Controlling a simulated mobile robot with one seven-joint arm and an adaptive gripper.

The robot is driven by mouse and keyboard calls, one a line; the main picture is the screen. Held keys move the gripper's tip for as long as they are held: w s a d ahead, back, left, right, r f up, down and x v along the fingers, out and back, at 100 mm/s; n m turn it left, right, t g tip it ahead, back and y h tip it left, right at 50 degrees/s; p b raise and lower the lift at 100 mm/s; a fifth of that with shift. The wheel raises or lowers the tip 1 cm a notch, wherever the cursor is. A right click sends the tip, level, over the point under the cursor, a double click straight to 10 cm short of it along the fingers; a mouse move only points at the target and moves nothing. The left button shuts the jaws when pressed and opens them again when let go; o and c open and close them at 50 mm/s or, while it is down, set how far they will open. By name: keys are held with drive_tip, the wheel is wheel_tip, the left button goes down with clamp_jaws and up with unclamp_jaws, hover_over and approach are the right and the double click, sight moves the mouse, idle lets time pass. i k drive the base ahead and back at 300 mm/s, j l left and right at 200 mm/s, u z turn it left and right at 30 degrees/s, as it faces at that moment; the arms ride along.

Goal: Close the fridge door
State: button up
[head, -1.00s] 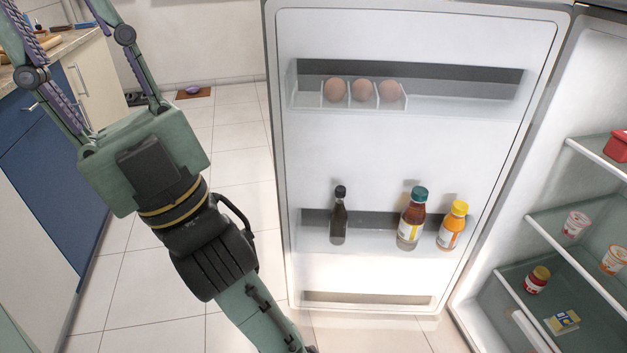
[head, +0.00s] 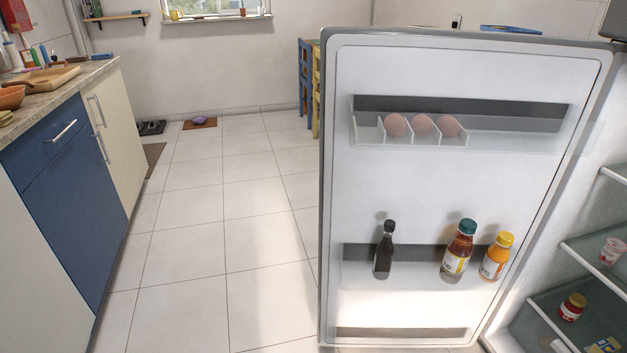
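The fridge door (head: 450,190) stands wide open in the right half of the head view, its inner side facing me. Its hinge side is at the right, by the fridge body (head: 590,210), and its free edge is the tall left one. The lower door shelf holds a dark bottle (head: 384,250), a brown bottle with a teal cap (head: 458,248) and an orange bottle with a yellow cap (head: 496,257). My gripper and arm are out of view.
Tiled floor (head: 225,230) is clear left of the door. A blue and cream counter (head: 65,190) runs along the left, with a cutting board (head: 47,78) on top. A blue chair (head: 304,80) stands behind the door's free edge. Jars sit on the fridge shelves at right.

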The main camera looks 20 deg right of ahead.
sight(522, 104)
drive_tip(key=i+j+u, duration=0.15)
drive_tip(key=i+u, duration=0.25)
drive_tip(key=i, duration=0.7)
drive_tip(key=i+z, duration=0.2)
drive_tip(key=i, duration=0.5)
drive_tip(key=i+j+z, duration=0.2)
drive_tip(key=i, duration=0.55)
drive_tip(key=i+z, duration=0.25)
drive_tip(key=i, duration=0.45)
drive_tip(key=i+j+z, duration=0.1)
drive_tip(key=i+z, duration=0.15)
drive_tip(key=i, duration=0.45)
drive_tip(key=i+z, duration=0.15)
drive_tip(key=z, duration=3.5)
drive_tip(key=k+j+z, duration=0.1)
drive_tip(key=j, duration=0.3)
drive_tip(key=k+j+z, duration=0.1)
drive_tip(key=j, duration=0.25)
drive_tip(key=k+j, duration=0.1)
drive_tip(key=j, duration=0.3)
drive_tip(key=z, duration=0.05)
